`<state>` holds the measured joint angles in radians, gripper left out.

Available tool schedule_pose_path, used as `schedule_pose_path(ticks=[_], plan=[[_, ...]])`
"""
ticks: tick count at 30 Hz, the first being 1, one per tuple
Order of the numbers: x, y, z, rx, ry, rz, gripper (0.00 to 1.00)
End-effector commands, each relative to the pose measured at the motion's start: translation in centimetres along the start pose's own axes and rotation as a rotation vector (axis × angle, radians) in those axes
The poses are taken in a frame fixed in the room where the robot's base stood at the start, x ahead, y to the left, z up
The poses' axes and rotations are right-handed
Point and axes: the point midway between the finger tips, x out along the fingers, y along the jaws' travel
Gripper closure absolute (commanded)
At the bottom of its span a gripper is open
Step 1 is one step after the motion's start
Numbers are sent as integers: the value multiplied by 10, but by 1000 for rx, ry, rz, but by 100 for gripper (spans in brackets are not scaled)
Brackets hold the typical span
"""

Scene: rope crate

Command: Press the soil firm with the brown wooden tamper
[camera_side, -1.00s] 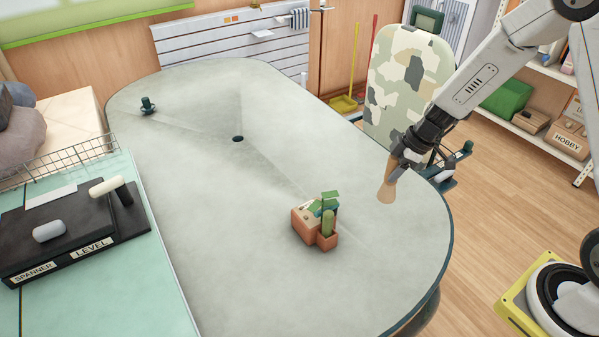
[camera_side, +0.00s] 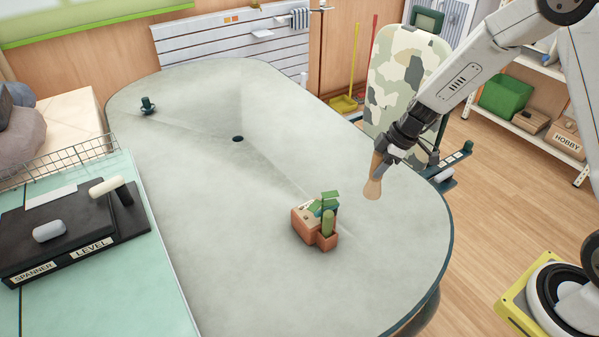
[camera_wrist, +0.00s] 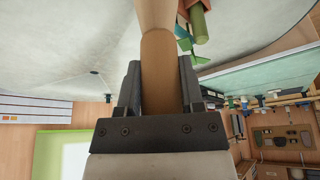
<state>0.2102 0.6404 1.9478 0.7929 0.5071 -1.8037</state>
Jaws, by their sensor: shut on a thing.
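My gripper (camera_side: 385,150) is shut on the brown wooden tamper (camera_side: 373,188), which hangs with its wider end down above the right side of the table. In the wrist view the tamper (camera_wrist: 160,65) runs between the two dark fingers. A terracotta-coloured planter (camera_side: 302,226) stands on the table to the lower left of the tamper, with a green cactus (camera_side: 328,222) and other green parts at its right. The tamper is apart from the planter. I cannot clearly make out the soil inside it.
The grey table (camera_side: 200,200) is largely clear around the planter. It has a small dark hole (camera_side: 238,139) and a small dark green object (camera_side: 147,104) at the far left.

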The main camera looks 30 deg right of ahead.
Motion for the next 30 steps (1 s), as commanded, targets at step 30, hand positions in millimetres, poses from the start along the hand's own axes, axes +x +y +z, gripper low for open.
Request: schedule_pose_path(ticks=[30], plan=[[44,-12,-151,-74,-3,-28,100]])
